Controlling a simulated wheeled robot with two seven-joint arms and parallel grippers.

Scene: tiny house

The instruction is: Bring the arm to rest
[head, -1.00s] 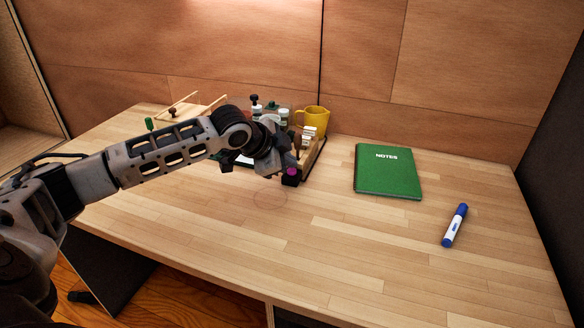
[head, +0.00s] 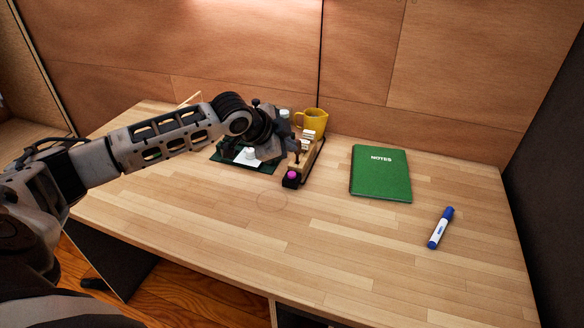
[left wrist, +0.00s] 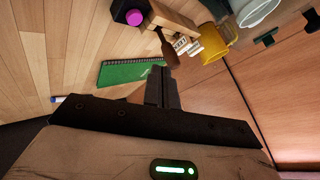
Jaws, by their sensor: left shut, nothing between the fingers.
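My left arm reaches in from the left over the wooden desk (head: 330,245) in the head view. My left gripper (head: 290,143) is above the back middle of the desk, close to a wooden holder (head: 303,165) with a pink-topped dark item. In the left wrist view the fingers (left wrist: 162,88) are together, with nothing between them. The arm partly hides the items behind it. My right gripper is not in view.
A yellow mug (head: 314,120) stands at the back near the gripper. A green notebook (head: 381,175) and a blue marker (head: 440,228) lie to the right. A dark green tray (head: 232,161) with a white item is under the arm. The desk's front middle is clear.

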